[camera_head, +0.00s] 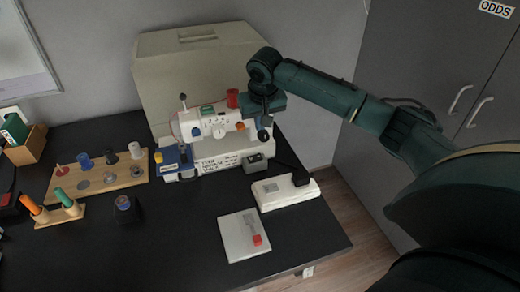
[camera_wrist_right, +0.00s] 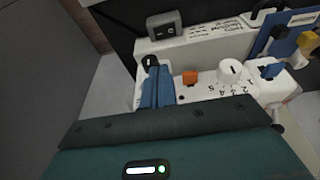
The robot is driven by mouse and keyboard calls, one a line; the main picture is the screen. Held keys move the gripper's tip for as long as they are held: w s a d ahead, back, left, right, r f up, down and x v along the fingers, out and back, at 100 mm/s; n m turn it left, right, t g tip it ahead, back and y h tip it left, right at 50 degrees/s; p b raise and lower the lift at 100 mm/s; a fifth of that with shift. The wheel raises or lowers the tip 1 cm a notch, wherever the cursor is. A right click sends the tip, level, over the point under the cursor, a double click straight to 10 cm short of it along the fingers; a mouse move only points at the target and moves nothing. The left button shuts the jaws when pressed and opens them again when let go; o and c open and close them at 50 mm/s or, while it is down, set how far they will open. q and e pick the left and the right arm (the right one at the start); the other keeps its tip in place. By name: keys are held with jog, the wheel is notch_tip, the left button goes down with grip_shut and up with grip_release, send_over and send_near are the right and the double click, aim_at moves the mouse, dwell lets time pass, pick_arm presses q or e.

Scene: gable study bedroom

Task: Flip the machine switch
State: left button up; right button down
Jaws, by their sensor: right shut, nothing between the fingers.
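A white sewing machine (camera_head: 215,125) stands on the black desk in front of its beige case. A small grey switch box (camera_head: 254,163) sits at the right end of the machine's base. It also shows in the right wrist view (camera_wrist_right: 166,26), with pale marks on its face; which way its switch is set is too small to tell. My right gripper (camera_head: 265,118) is at the machine's right end, above and apart from the grey box. Its blue fingers (camera_wrist_right: 158,88) are shut and empty, close to a black knob (camera_wrist_right: 150,62). My left gripper is out of view.
The beige case (camera_head: 170,75) stands behind the machine. A white pedal-like unit (camera_head: 285,190) with a black plug and a white plate (camera_head: 244,235) with a red button lie in front. A wooden spool rack (camera_head: 97,180) is at left.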

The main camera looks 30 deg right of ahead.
send_near(260, 156)
jog(key=x, duration=0.5)
jog(key=shift+w, duration=0.4)
jog(key=shift+d+f, duration=0.1)
jog(key=shift+f, duration=0.65)
jog(key=shift+s+f, duration=0.1)
jog(key=shift+f, duration=0.05)
jog(key=shift+f+y, duration=0.1)
jog(key=shift+y, duration=0.2)
jog(key=shift+a+r+p, duration=0.3)
jog(key=shift+a+p, duration=0.35)
jog(key=shift+p, duration=0.15)
